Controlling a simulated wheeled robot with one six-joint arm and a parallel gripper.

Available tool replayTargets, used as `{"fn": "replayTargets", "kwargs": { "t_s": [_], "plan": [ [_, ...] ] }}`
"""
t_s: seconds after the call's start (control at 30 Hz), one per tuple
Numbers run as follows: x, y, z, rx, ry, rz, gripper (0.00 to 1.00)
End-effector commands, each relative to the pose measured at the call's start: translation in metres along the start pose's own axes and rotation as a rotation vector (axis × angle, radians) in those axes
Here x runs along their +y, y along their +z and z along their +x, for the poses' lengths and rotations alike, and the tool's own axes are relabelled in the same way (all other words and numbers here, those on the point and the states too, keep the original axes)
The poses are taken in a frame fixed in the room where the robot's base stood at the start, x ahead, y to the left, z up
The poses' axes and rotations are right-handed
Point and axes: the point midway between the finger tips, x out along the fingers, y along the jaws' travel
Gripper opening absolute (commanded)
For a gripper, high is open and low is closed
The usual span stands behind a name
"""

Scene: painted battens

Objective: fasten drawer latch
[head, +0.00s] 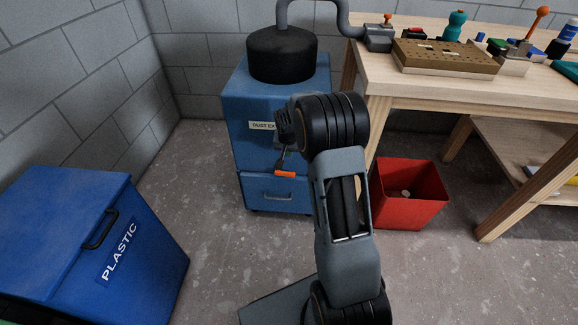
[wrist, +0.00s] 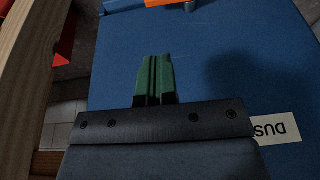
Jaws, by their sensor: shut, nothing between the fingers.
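The blue dust cabinet (head: 240,150) has a drawer (head: 265,195) with a bar handle at its bottom. An orange latch lever (head: 257,174) lies about level at the seam above the drawer, and its mount is partly hidden by my arm. In the wrist view, turned upside down, the orange lever (wrist: 165,3) is cut off at the top edge, next to a grey metal part (wrist: 190,5). My gripper (wrist: 154,60) is shut and empty in front of the blue panel, its green fingertips pointing at the lever, apart from it. I cannot tell whether the latch is engaged.
A red bin (head: 412,200) stands right of the cabinet, below a wooden workbench (head: 425,90). A black drum with a hose (head: 282,55) sits on top of the cabinet. A blue plastic-waste bin (head: 75,235) stands at left. The floor between is clear.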

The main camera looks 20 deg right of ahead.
Motion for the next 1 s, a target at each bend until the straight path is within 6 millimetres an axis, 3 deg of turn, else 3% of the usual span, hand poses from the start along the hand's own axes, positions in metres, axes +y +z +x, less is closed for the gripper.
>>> {"fn": "replayTargets", "kwargs": {
  "t_s": [0.6,0.8,1.0],
  "plan": [
    [0.000,0.002,0.106,-0.002,0.001,-0.001,0.00],
    [-0.001,0.009,0.127,-0.002,0.001,-0.002,0.00],
    [-0.001,0.011,0.135,0.000,0.000,-0.002,0.00]
  ]
}}
